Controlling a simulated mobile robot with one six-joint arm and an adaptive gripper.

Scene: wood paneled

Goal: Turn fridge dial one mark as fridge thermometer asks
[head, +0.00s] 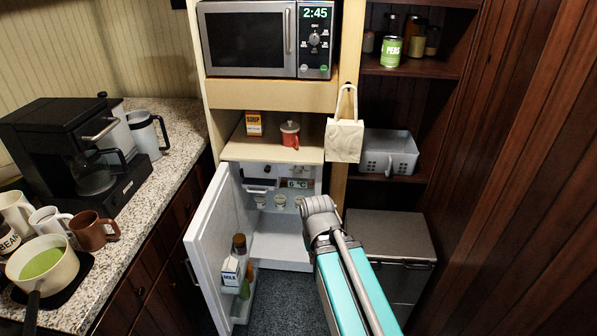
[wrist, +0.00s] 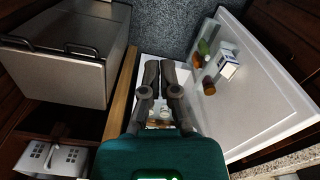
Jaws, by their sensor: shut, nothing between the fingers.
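The small fridge (head: 279,248) stands open below the wooden shelf, its white door (head: 208,245) swung out to the left. Inside at the top back, a small display (head: 297,184) shows what looks like 6 °C; the digits are small. A dark panel with a pale strip (head: 261,184) is left of it. I cannot make out the dial or its marks clearly. In the wrist view my gripper (wrist: 168,65) is shut and empty, pointing over the fridge's white interior. In the head view my arm covers the fridge's right side, and the gripper is not clearly visible.
The door shelf holds a milk carton (head: 230,271) and bottles (head: 240,246). Small white cups (head: 280,201) stand on the upper fridge shelf. A cloth bag (head: 344,138) hangs at the upper right. A grey cabinet (head: 390,240) stands to the right. The counter (head: 150,190) is left.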

